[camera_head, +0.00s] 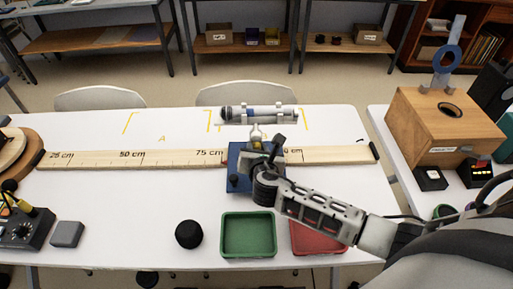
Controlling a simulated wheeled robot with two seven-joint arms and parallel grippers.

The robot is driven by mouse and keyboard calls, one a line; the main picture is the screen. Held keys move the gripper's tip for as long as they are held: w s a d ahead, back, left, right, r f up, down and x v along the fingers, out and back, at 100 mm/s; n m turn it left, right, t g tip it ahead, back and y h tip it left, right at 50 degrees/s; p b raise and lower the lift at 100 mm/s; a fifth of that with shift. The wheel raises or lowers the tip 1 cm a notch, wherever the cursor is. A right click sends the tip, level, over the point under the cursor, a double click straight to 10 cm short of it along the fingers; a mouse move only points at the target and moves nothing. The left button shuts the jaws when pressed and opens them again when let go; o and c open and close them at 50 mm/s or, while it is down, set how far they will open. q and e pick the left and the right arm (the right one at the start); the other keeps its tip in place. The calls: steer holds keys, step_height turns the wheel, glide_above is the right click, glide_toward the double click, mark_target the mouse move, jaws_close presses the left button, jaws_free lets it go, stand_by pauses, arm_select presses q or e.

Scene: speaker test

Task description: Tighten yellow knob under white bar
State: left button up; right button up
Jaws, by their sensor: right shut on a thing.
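My right gripper (264,149) reaches in from the lower right and is shut at the short post above the blue carriage (237,157). A small yellowish part, which looks like the yellow knob (256,145), shows at its fingers; the gripper hides most of it. Just above is the white bar (258,122), lying crosswise under a grey and black cylinder (270,112) held in white clips. The blue carriage sits on the wooden ruler rail and is partly covered by my gripper. My left gripper is not in view.
The wooden ruler rail (105,159) spans the white table. In front are a black ball (189,234), a green tray (248,214) and a red tray (312,243), partly behind my right arm. A control box (28,232) stands at left. A wooden box (430,125) stands on the right table.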

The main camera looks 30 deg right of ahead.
stand_by(0.3)
steer(key=o, duration=1)
steer(key=shift+s, duration=0.15)
steer(key=v, duration=1.5)
steer(key=shift+s, duration=0.35)
steer(key=shift+a+r, duration=0.1)
steer(key=shift+a, duration=0.05)
